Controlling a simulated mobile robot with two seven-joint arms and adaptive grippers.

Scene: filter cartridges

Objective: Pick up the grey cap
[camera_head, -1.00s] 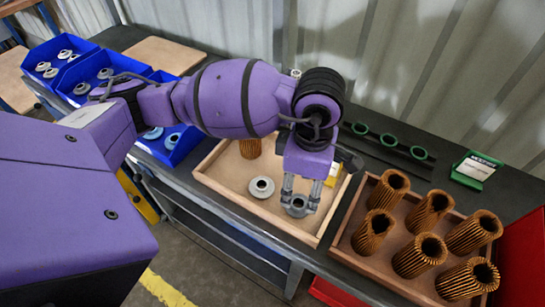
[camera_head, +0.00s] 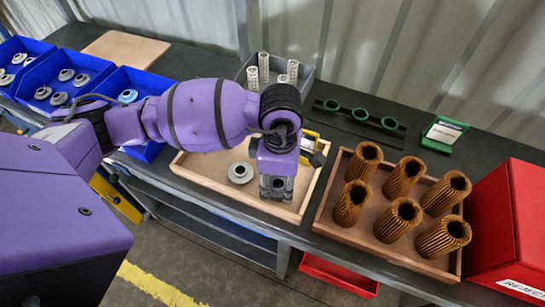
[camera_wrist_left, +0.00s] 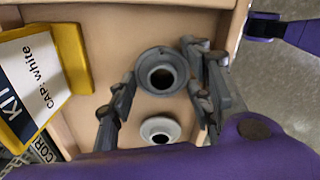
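The grey cap (camera_wrist_left: 176,56) is a round flanged ring with a dark hole, lying on the wooden tray (camera_wrist_left: 150,30). In the wrist view it lies between the two fingers of my left gripper (camera_wrist_left: 160,68), with narrow gaps beside it. In the head view my left gripper (camera_head: 277,190) points down into the tray and largely hides this cap. The fingers look open; contact with the cap cannot be made out. A paler, whitish cap (camera_head: 241,173) lies just left of the gripper and also shows in the wrist view (camera_wrist_left: 160,118). My right gripper is not in view.
A yellow-framed kit card (camera_wrist_left: 38,72) reads "CAP: white". Another wooden tray (camera_head: 318,222) holds several pleated cartridges. A red reject bin (camera_head: 510,225) stands at the right. Blue bins (camera_head: 62,88) with caps are at the left. A grey bin (camera_head: 304,80) and green rings (camera_head: 360,114) are behind.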

